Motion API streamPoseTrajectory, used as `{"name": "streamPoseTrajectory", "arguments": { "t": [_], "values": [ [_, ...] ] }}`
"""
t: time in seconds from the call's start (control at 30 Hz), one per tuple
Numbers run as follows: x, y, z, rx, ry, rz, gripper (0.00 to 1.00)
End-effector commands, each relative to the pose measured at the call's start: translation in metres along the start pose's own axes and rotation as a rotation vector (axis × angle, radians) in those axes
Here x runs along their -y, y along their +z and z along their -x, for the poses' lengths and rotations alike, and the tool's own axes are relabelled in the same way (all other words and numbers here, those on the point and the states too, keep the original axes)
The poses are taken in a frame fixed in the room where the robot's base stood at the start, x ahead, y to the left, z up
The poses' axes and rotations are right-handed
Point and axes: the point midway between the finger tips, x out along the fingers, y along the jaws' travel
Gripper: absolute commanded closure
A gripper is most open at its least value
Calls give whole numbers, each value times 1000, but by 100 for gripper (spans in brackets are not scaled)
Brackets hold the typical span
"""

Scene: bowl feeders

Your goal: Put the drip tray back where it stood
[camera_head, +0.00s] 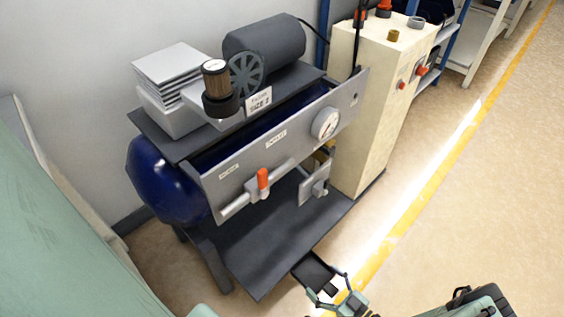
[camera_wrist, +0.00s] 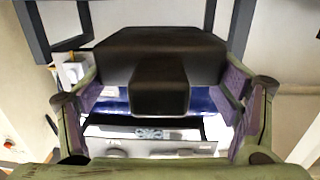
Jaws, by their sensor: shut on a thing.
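The drip tray (camera_head: 313,268) is a dark, flat, shallow piece at the front edge of the compressor stand. In the wrist view the dark tray (camera_wrist: 160,42) fills the upper middle, with a block-like handle (camera_wrist: 160,90) towards me. My gripper (camera_head: 332,288) is shut on the tray at its near end; its fingers also show either side of the handle in the wrist view (camera_wrist: 163,100). The tray's far end overlaps the edge of the dark base plate (camera_head: 262,238) in the head view. I cannot tell whether they touch.
A cream cabinet (camera_head: 365,110) stands right of the plate. Open floor (camera_head: 450,220) lies at right.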

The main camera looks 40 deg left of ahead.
Motion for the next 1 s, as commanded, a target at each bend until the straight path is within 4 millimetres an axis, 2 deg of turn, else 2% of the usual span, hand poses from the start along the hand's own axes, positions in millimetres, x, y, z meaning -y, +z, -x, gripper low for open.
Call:
{"name": "streamPoseTrajectory", "arguments": {
  "t": [0.17, 0.6, 0.7, 0.83, 1.0],
  "values": [
    [0, 3, -14, -3, -39, 2, 48],
    [-12, 10, -127, -4, -37, 3, 48],
    [-14, 10, -146, -3, -37, 4, 48],
    [-16, 9, -158, -2, -35, 3, 48],
    [-17, 17, -161, -1, -35, 3, 48]
  ]
}}
